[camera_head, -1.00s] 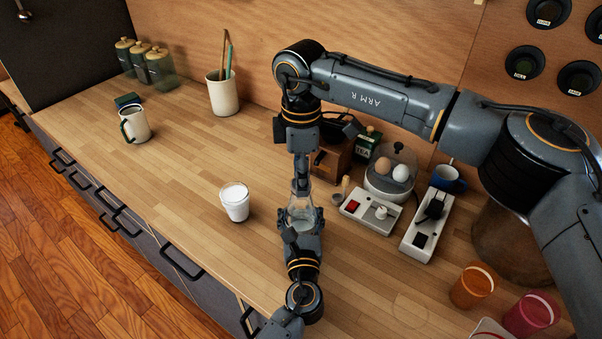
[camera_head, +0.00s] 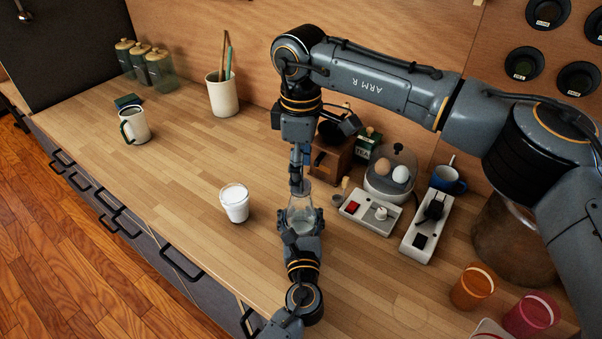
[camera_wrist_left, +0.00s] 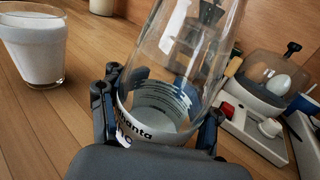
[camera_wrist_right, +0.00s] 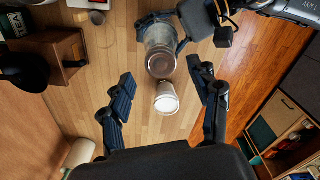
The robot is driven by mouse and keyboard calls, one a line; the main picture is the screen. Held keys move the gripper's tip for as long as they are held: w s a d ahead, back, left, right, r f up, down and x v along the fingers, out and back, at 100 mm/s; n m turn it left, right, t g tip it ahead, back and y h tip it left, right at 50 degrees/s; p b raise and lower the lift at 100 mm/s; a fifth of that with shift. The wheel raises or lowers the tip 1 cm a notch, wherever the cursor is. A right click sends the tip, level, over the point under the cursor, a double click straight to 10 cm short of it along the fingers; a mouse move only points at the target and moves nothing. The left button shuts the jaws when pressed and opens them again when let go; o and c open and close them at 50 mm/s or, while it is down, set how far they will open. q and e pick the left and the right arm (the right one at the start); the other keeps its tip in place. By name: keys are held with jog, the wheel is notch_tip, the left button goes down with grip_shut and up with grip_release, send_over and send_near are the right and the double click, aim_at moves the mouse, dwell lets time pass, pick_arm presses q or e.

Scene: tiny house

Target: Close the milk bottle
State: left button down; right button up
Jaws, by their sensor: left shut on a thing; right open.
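The clear glass milk bottle (camera_head: 301,207) stands on the counter, with dark print and a whitish bottom in the left wrist view (camera_wrist_left: 190,45). My left gripper (camera_wrist_left: 158,118) is shut around its lower part. My right gripper (camera_wrist_right: 165,92) is open and empty. In the head view, its fingers (camera_head: 297,183) point down close to the bottle's top, partly hiding it. In the right wrist view, the bottle (camera_wrist_right: 160,45) lies beyond the fingertips, its round top facing the camera. I cannot tell whether a cap sits on it. A small light wooden piece (camera_head: 346,182) is right of the bottle.
A glass of milk (camera_head: 234,203) stands left of the bottle. A mug (camera_head: 134,126) and utensil pot (camera_head: 222,95) stand farther left. The counter's middle left is clear.

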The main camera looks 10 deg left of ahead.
notch_tip(320, 180, up, 2)
jog(key=shift+r, duration=0.1)
jog(key=shift+c, duration=0.5)
